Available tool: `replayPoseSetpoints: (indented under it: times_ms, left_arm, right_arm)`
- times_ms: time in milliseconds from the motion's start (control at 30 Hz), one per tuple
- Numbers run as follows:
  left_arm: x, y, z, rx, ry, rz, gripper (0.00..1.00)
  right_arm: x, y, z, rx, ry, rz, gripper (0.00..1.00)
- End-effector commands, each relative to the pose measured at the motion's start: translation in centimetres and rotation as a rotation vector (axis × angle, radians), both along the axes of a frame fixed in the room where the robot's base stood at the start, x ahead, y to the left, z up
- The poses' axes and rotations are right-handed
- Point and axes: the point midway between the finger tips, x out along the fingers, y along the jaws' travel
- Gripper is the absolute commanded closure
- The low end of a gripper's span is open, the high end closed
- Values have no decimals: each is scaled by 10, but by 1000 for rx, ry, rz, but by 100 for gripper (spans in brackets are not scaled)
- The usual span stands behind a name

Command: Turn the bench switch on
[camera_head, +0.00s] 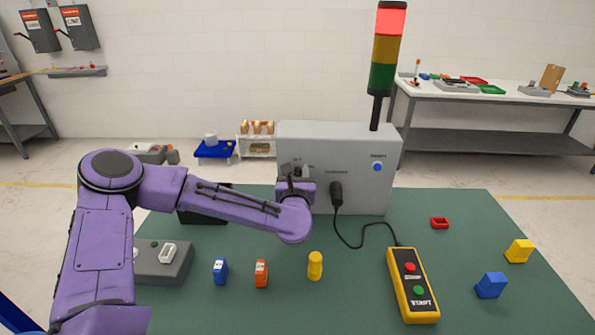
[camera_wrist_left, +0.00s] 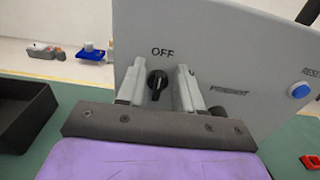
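The bench switch is a black rotary knob (camera_wrist_left: 157,80) on the front of a grey control box (camera_head: 345,150). In the left wrist view its white mark points up, toward the label OFF. My left gripper (camera_wrist_left: 160,88) is at the panel with its two grey fingers apart, one on each side of the knob. I see gaps beside the knob, so the gripper looks open and not closed on it. In the head view my left gripper (camera_head: 297,178) hides most of the knob. My right gripper is in neither view.
A signal tower (camera_head: 388,50) shows red lit. A black plug (camera_head: 336,195) and cable run to a yellow pendant (camera_head: 411,285). A blue button (camera_head: 377,167) is on the box's right. Small blocks (camera_head: 261,273) and a black tray (camera_wrist_left: 25,112) are on the green bench (camera_head: 455,225).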

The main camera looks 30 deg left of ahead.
Motion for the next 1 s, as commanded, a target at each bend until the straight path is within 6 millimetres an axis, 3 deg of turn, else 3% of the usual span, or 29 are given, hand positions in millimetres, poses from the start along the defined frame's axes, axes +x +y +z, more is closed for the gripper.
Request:
replayPoseSetpoints:
  times_ms: [33, 133, 167, 567, 1000]
  left_arm:
    - [0, 0, 0, 0, 0, 0, 64]
    - [0, 0, 0, 0, 0, 1, 97]
    - [0, 0, 0, 0, 0, 1, 100]
    - [0, -1, -2, 49, 30, 0, 100]
    - [3, -5, -4, 344, 212, 3, 100]
  right_arm:
    - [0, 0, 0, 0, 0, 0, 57]
    - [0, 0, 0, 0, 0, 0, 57]
    - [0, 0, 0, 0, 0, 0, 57]
    - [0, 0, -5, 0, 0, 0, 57]
    - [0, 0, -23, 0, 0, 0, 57]
